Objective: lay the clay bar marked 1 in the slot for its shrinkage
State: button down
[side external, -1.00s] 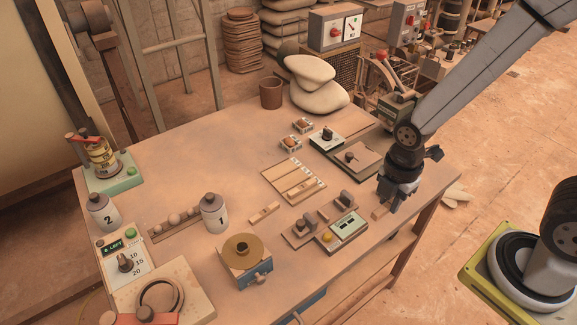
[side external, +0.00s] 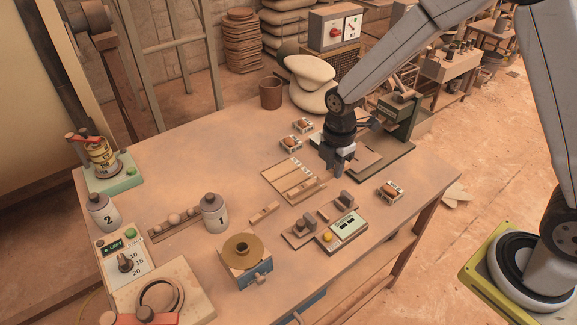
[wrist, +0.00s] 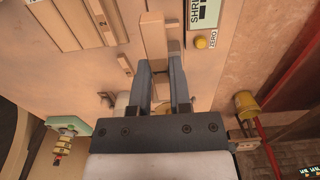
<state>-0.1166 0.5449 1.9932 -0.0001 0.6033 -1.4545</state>
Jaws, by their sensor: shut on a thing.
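My gripper (side external: 341,170) is above the right part of the table, just right of a pale slotted board (side external: 277,183). In the wrist view, my gripper (wrist: 161,70) is shut on a tan clay bar (wrist: 153,38) that sticks out past the fingertips. No number on the bar is readable, and it is hard to make out in the side view. The slotted board (wrist: 58,28) also shows at the upper left of the wrist view. Long strips run along it, and small labels line one edge; I cannot read them.
A shrinkage gauge (side external: 342,230) with a yellow button (side external: 327,237) sits near the front edge. A small loose bar (side external: 264,212) lies left of it. Jar 1 (side external: 213,215) and a brown pot (side external: 270,93) stand farther away.

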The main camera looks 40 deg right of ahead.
send_near(281, 169)
jog(key=shift+s+a+f, duration=0.1)
jog(key=shift+s, duration=0.7)
jog(key=shift+w+f, duration=0.55)
jog(key=shift+w, duration=0.2)
jog(key=shift+f, duration=0.25)
jog(key=shift+f, duration=2.55)
jog(key=shift+f, duration=0.2)
jog(key=shift+c, duration=2.4)
grip_release()
jog(key=shift+r, duration=0.1)
